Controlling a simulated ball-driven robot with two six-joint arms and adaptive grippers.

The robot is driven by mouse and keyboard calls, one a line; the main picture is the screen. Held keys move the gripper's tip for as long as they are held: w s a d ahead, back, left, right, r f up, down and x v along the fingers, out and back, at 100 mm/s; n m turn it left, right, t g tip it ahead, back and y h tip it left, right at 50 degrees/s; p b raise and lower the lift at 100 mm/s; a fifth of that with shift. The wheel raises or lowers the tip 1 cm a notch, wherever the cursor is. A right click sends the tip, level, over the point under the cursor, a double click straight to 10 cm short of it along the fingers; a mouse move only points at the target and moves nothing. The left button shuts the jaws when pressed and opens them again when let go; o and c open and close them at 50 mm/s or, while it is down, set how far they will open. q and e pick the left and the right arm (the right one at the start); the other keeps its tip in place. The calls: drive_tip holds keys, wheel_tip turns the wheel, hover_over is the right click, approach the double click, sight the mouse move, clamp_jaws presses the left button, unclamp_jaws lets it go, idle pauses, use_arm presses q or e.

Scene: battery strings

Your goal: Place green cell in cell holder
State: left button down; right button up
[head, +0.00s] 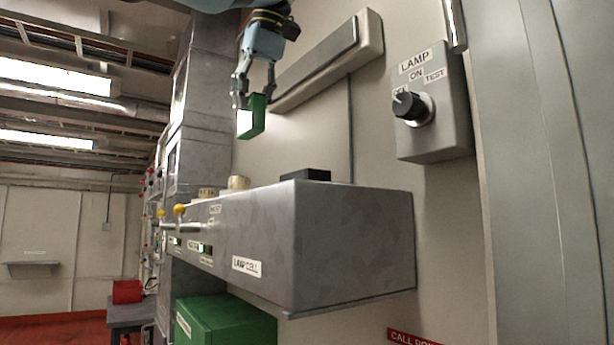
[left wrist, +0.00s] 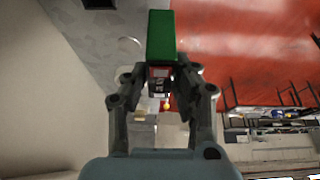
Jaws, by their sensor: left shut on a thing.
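The green cell (head: 252,117) is a small green block with a pale face, held in the air above the grey metal cabinet. My left gripper (head: 254,92) is shut on it, with one finger on each side. In the left wrist view the green cell (left wrist: 161,36) stands out beyond the fingertips of my left gripper (left wrist: 164,78). A black block-like piece (head: 306,175) sits on the cabinet top; I cannot tell whether it is the cell holder. My right gripper is not in view.
The grey cabinet (head: 350,240) juts from the wall, with pale round pieces (head: 238,183) and yellow knobs (head: 180,209) at its front. A green box (head: 225,322) is below it. A lamp switch box (head: 430,105) and a long wall lamp fixture (head: 330,60) are on the wall.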

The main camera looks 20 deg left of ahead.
use_arm(q)
drive_tip(key=w+d+f, duration=0.1)
drive_tip(key=d+f, duration=0.1)
drive_tip(key=f, duration=0.1)
drive_tip(key=w+d+f+p, duration=0.1)
drive_tip(key=w+d+f, duration=0.1)
drive_tip(key=d+f, duration=0.1)
drive_tip(key=w+d+f+p, duration=0.1)
drive_tip(key=w+d+f, duration=0.1)
drive_tip(key=d+f, duration=0.1)
drive_tip(key=shift+w+d+f, duration=0.15)
drive_tip(key=shift+d, duration=0.1)
drive_tip(key=shift+f, duration=0.35)
drive_tip(key=c, duration=1.1)
unclamp_jaws()
drive_tip(key=shift+o, duration=0.2)
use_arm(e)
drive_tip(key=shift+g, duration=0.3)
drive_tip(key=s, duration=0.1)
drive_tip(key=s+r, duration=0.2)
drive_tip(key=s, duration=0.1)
